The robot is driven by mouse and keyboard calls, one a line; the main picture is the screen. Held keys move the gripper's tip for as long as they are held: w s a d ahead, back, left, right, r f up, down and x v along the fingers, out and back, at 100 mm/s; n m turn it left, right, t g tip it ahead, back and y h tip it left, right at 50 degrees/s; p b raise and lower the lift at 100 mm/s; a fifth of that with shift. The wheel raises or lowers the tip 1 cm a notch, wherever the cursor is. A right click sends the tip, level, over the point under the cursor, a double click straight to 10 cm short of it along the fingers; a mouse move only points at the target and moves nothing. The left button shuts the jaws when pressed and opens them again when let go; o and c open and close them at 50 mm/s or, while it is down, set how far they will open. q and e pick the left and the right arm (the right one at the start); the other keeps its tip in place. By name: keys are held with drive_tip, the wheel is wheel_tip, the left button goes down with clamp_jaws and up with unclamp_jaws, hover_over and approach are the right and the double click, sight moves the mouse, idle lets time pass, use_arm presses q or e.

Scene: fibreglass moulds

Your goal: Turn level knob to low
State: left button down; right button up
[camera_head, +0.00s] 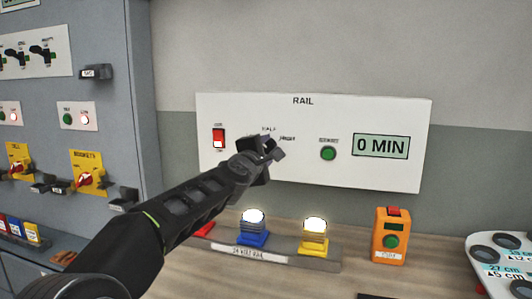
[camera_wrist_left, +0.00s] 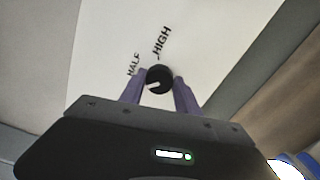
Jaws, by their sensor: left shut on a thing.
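The level knob (camera_wrist_left: 159,79) is a round black knob on the white RAIL panel (camera_head: 300,180). In the left wrist view its white pointer mark faces left and slightly down, past the HALF label (camera_wrist_left: 133,64) on the side away from the HIGH label (camera_wrist_left: 162,40). My left gripper (camera_head: 267,147) is at the panel, with its two purple fingers closed on either side of the knob. A LOW label is not visible. My right gripper is out of view.
The panel also has a red switch (camera_head: 218,138), a green button (camera_head: 328,153) and a display (camera_head: 381,146) reading 0 MIN. On the bench below stand a lit blue lamp (camera_head: 252,228), a lit yellow lamp (camera_head: 313,236) and an orange box (camera_head: 389,235). A grey cabinet (camera_head: 130,60) stands left.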

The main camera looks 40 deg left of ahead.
use_arm(q)
drive_tip(key=shift+n, duration=1.6)
drive_tip(key=c, duration=0.9)
unclamp_jaws()
drive_tip(key=v, duration=0.7)
drive_tip(key=shift+s+d, duration=0.1)
drive_tip(key=shift+s, duration=0.3)
